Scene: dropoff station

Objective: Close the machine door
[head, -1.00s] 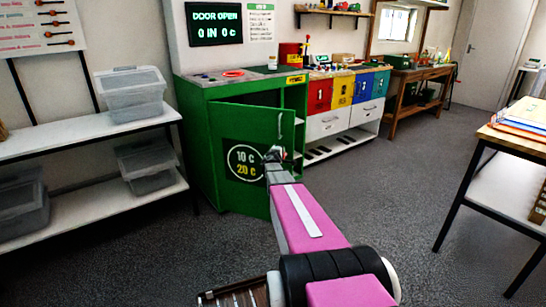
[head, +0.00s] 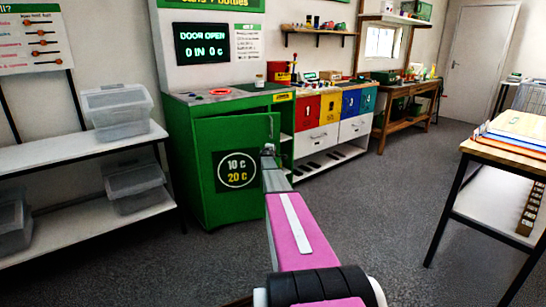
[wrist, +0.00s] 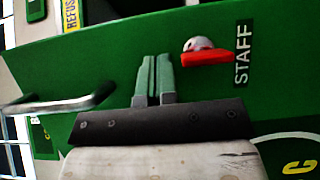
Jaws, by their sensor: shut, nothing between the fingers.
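The green machine (head: 180,150) stands against the wall, and its screen (head: 201,43) reads "DOOR OPEN". My gripper (head: 268,150) is at the door's right side, just below the metal handle (head: 271,128). In the wrist view my gripper (wrist: 153,75) is shut and empty, its fingers against or just in front of the green door face. The handle (wrist: 62,103) is left of the fingers. A red and white fitting (wrist: 205,55) and a "STAFF" label are to the right.
A shelf (head: 75,150) with clear bins stands at the left. Coloured drawers (head: 318,112) and a wooden bench (head: 412,78) stand to the right of the machine. A table (head: 490,205) is at the right. The floor (head: 385,190) between is clear.

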